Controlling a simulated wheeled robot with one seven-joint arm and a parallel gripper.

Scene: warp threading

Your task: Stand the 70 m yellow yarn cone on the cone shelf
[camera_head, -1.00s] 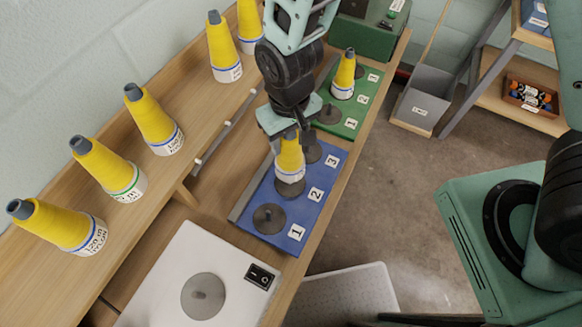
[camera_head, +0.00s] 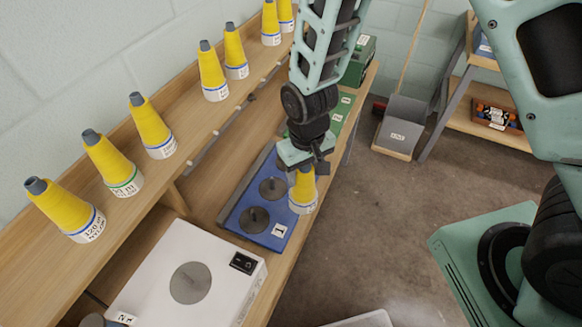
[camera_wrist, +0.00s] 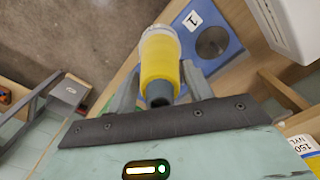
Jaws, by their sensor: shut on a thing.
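My gripper (camera_head: 302,162) is shut on a yellow yarn cone (camera_head: 303,188) with a grey tip and a blue-striped white label band at its base. The cone hangs nearly upright over the front edge of the bench, beside the blue mat. In the wrist view the held cone (camera_wrist: 160,62) sits between the fingers. Its label is too small to read. The cone shelf (camera_head: 100,222) runs along the wall at the left. Several yellow cones stand on it, among them a front cone (camera_head: 65,208) labelled 120 m nylon.
The blue mat (camera_head: 272,232) has grey round discs and a number 1 label. A white box (camera_head: 222,290) with a grey disc and black switch stands in front. A rail (camera_head: 205,150) runs below the shelf.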

